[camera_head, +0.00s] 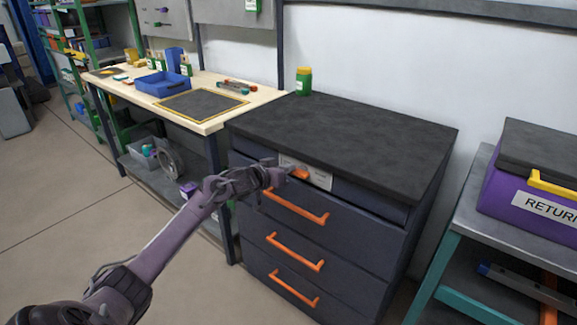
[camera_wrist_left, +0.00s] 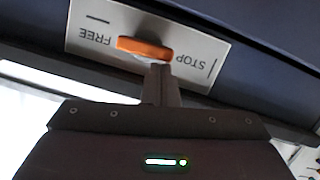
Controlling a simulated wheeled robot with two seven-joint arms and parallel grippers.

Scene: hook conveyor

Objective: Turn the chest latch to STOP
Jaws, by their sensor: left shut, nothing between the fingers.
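The chest (camera_head: 335,215) is a dark drawer cabinet with a black top. Its orange latch (camera_head: 300,173) sits on a white label plate (camera_head: 321,180) at the top of the front face. In the left wrist view the latch (camera_wrist_left: 143,47) lies across the plate (camera_wrist_left: 190,58), between the words FREE and STOP, which appear upside down. Its longer end reaches toward the FREE side. My left gripper (camera_head: 281,172) is shut and empty. In the wrist view its fingertips (camera_wrist_left: 161,68) are just below the latch's right end; I cannot tell whether they touch it.
Orange drawer handles (camera_head: 295,208) stick out below the latch. A green jar (camera_head: 303,81) stands on the chest top. A wooden workbench (camera_head: 205,118) with a blue tray (camera_head: 163,83) is on the left. A purple RETURN box (camera_head: 525,205) stands on the right. The floor in front is clear.

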